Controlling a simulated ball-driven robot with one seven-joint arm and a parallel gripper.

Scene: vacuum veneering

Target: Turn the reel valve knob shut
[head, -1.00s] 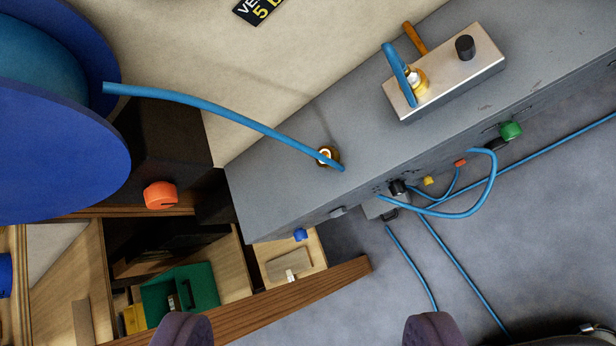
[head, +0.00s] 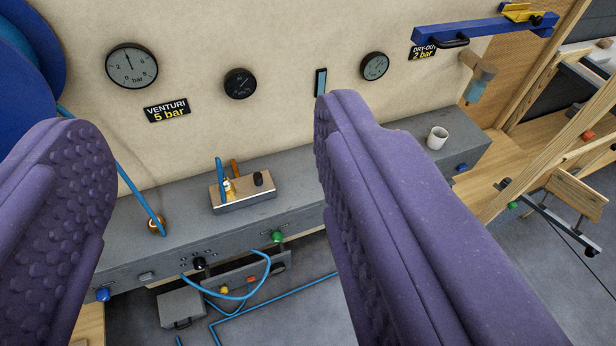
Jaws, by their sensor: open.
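The blue hose reel (head: 30,60) shows only in part at the upper left edge. A blue hose (head: 138,192) runs from it down to a brass fitting (head: 157,225) on the grey bench ledge. The orange-red knob that showed below the reel earlier is not visible now; my left finger covers much of that area. My gripper (head: 200,115) is open, its two purple studded fingers wide apart with nothing held between them. The fingers look large and near the camera, in front of the ledge.
On the grey ledge (head: 320,170) stand a silver valve box (head: 243,192) with a black knob and a white mug (head: 437,138). The front carries a green knob (head: 278,237) and a blue knob (head: 103,294). Gauges (head: 131,66) hang on the wall. Blue hoses lie on the floor.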

